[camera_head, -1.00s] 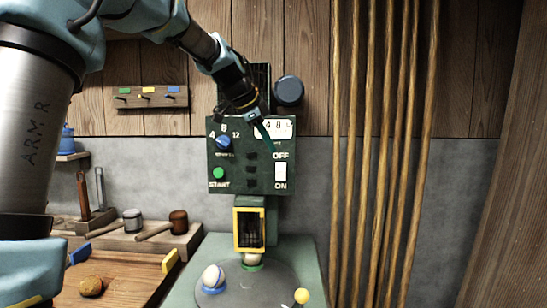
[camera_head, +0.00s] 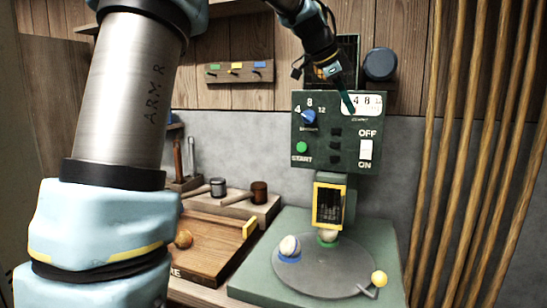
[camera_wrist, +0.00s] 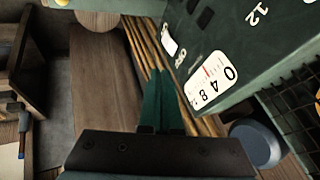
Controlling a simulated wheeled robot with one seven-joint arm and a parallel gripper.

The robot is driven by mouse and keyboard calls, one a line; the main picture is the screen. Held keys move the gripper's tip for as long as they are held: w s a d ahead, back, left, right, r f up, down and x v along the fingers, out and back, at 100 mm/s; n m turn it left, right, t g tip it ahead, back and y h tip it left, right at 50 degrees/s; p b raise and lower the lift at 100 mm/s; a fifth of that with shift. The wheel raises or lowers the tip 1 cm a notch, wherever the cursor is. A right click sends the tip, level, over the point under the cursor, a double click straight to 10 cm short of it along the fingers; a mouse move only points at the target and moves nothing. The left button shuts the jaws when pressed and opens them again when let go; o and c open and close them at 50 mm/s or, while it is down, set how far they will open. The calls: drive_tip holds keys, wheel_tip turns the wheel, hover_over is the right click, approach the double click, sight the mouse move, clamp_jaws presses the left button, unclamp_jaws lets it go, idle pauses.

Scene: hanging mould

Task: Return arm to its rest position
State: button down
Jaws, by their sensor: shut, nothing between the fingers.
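My gripper (camera_head: 348,104) is shut and empty. In the head view its dark green fingers point down in front of the upper part of the dark green control panel (camera_head: 312,150), beside the white dial (camera_head: 372,104). I cannot tell whether they touch the panel. In the wrist view the two fingers of my gripper (camera_wrist: 160,85) lie together, with the dial (camera_wrist: 212,84) to their right. The panel carries a blue knob (camera_head: 309,117), a green START button (camera_head: 301,147) and a white switch (camera_head: 366,150).
Below the panel, a grey round plate (camera_head: 315,272) holds balls in coloured cups. A wooden tray (camera_head: 215,262) with an orange ball and a rack with mallets (camera_head: 259,193) stand to the left. Tall wooden poles (camera_head: 450,150) are at the right. A dark round knob (camera_head: 380,64) juts beside the panel.

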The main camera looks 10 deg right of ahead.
drive_tip(key=s+a+f+n+y+p, duration=0.15)
drive_tip(key=a+f+n+y, duration=0.25)
drive_tip(key=a+f+n, duration=1.05)
drive_tip(key=s+a+f+n+y, duration=0.1)
drive_tip(key=s+a+f+n, duration=0.1)
drive_tip(key=s+a+f, duration=0.2)
drive_tip(key=s+a+f+n, duration=0.2)
drive_tip(key=s+a+f, duration=0.3)
drive_tip(key=a, duration=0.5)
drive_tip(key=s+a+f+n+g+y+p, duration=0.1)
drive_tip(key=s+a+f+n, duration=0.1)
drive_tip(key=s+a+f, duration=0.3)
drive_tip(key=a, duration=0.2)
drive_tip(key=shift+a+y, duration=0.3)
